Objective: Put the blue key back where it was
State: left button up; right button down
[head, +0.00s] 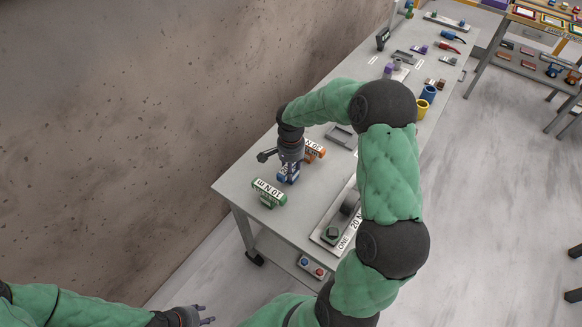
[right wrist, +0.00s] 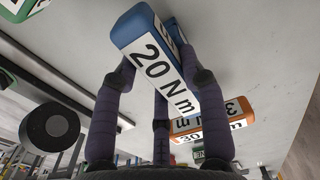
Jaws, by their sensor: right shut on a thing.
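The blue key (head: 288,175) is a small block with a white "20 N m" label. It stands between a green "10 N m" key (head: 269,193) and an orange "30 N m" key (head: 314,150) near the table's left end. My right gripper (head: 290,164) points down and is shut on the blue key, which also shows between the fingers in the right wrist view (right wrist: 150,42). The orange key shows beyond it there (right wrist: 210,124). I cannot tell whether the blue key touches the table. My left gripper (head: 204,314) is open and empty, low and off the table.
A plate (head: 322,228) with a green nut, a dark cylinder and a "20 N" label lies on the grey table (head: 236,183) right of the keys. A grey tray (head: 341,137), yellow cup (head: 428,94) and several tools stand farther back. A wall runs along the left.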

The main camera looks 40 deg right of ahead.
jog(key=shift+f, duration=0.15)
jog(key=c, duration=0.7)
grip_release()
jog(key=shift+r, duration=0.5)
notch_tip(320, 180, up, 11)
jog(key=p, duration=0.2)
jog(key=shift+r, duration=0.2)
